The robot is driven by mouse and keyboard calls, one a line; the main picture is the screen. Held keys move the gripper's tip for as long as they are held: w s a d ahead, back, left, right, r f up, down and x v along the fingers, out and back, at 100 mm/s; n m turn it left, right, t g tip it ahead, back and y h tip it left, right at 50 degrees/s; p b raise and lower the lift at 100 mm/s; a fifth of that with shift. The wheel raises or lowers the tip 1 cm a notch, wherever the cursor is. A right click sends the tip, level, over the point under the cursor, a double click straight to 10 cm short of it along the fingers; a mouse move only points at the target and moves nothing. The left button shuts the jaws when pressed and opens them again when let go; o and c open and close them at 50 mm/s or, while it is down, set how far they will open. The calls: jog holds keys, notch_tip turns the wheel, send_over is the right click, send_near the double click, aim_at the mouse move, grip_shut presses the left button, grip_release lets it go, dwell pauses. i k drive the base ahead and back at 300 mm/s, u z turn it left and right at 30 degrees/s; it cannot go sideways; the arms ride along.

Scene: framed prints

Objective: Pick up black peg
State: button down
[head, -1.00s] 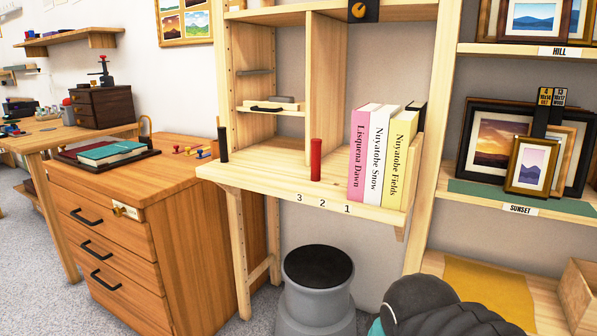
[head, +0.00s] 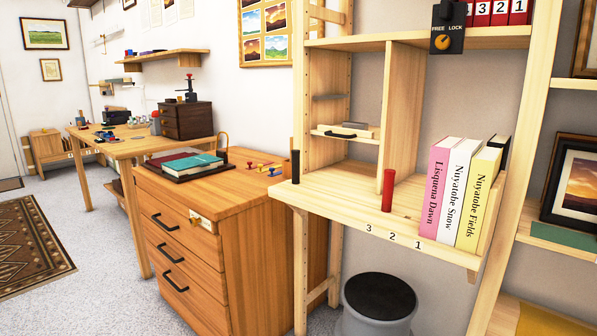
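The black peg (head: 295,164) stands upright at the left front corner of the wooden desk shelf (head: 345,207), beside the drawer cabinet. A red peg (head: 387,190) stands upright further right on the same shelf, behind the number labels 3, 2, 1. My gripper is not visible in the head view.
Three books (head: 462,195) stand at the shelf's right. A grey stool (head: 379,300) with a dark top is below. The drawer cabinet (head: 205,245) carries stacked books (head: 190,163) and small stamps (head: 262,167). A rug (head: 28,240) lies at left; grey floor is open beside it.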

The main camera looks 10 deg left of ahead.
aim_at(295, 153)
jog(key=u, duration=0.9)
jog(key=i, duration=0.95)
jog(key=z, duration=0.4)
